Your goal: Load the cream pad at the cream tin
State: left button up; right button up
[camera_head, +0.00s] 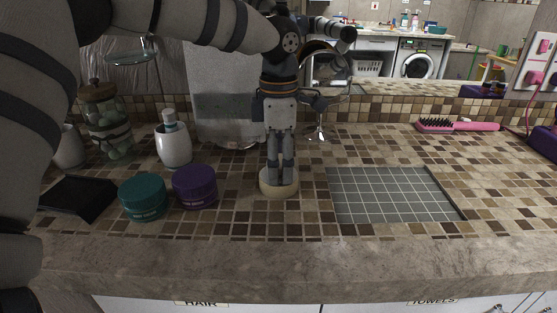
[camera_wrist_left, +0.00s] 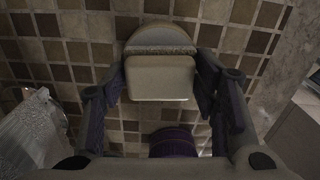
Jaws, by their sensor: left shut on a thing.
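The cream tin (camera_head: 278,184) is a low, round, cream-coloured tin on the tiled counter, left of the grey grid mat. My left gripper (camera_head: 281,172) points straight down over it. In the left wrist view, my left gripper (camera_wrist_left: 160,92) is shut on the cream pad (camera_wrist_left: 160,78), a pale block between the fingers. The rounded rim of the cream tin (camera_wrist_left: 160,35) shows behind the pad. The pad is at the tin; I cannot tell whether they touch. In the head view the fingers hide the pad. My right gripper is not in view.
A teal jar (camera_head: 143,197) and a purple jar (camera_head: 195,187) stand left of the tin; a white bottle (camera_head: 173,146) and a glass jar (camera_head: 108,125) are behind. The grid mat (camera_head: 392,193) is bare. A pink brush (camera_head: 460,126) lies at the back right.

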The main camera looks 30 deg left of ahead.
aim_at(278, 160)
pick_arm(q)
jog(key=shift+r, duration=3.5)
